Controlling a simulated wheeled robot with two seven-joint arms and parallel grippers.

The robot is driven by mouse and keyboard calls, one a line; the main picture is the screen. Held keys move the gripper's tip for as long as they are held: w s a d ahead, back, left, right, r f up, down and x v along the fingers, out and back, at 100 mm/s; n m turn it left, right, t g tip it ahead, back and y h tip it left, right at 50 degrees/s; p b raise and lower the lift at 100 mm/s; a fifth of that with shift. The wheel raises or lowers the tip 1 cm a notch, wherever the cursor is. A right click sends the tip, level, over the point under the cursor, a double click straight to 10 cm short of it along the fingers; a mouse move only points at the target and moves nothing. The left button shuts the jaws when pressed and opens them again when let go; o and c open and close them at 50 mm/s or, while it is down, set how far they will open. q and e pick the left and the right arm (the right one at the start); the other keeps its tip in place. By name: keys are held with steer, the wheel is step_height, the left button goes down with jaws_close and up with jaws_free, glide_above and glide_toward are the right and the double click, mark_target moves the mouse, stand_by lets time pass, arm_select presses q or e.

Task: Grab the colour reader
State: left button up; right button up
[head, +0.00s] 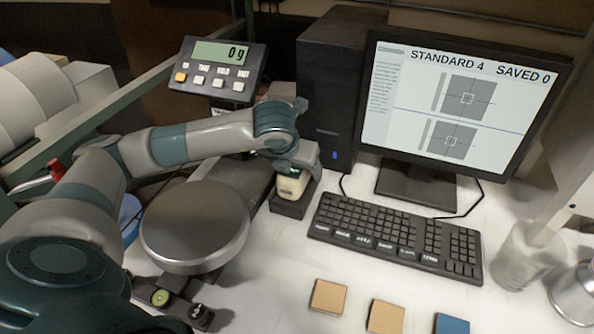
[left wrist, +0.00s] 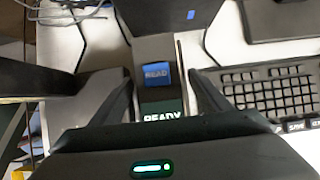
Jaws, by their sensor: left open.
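The colour reader (head: 291,186) is a small cream device sitting in a dark cradle (head: 287,206) beside the computer tower. In the left wrist view the reader (left wrist: 157,92) shows a blue READ button and a dark screen with READY lit. My left gripper (head: 297,162) reaches over it from above. In the left wrist view my open left gripper (left wrist: 160,98) has one finger on each side of the reader, with gaps visible, so it is not clamped. The reader's lower part is hidden by my gripper's body in the wrist view. My right gripper is not in view.
A black tower (head: 325,85) stands close behind the reader. A keyboard (head: 398,235) lies to its right, before a monitor (head: 455,95). A round scale plate (head: 195,222) is at left. Colour tiles (head: 328,296) lie in front; the white table between is clear.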

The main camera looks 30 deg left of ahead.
arm_select(q)
steer(key=c, duration=1.7)
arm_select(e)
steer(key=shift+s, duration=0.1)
arm_select(q)
steer(key=shift+r, duration=0.2)
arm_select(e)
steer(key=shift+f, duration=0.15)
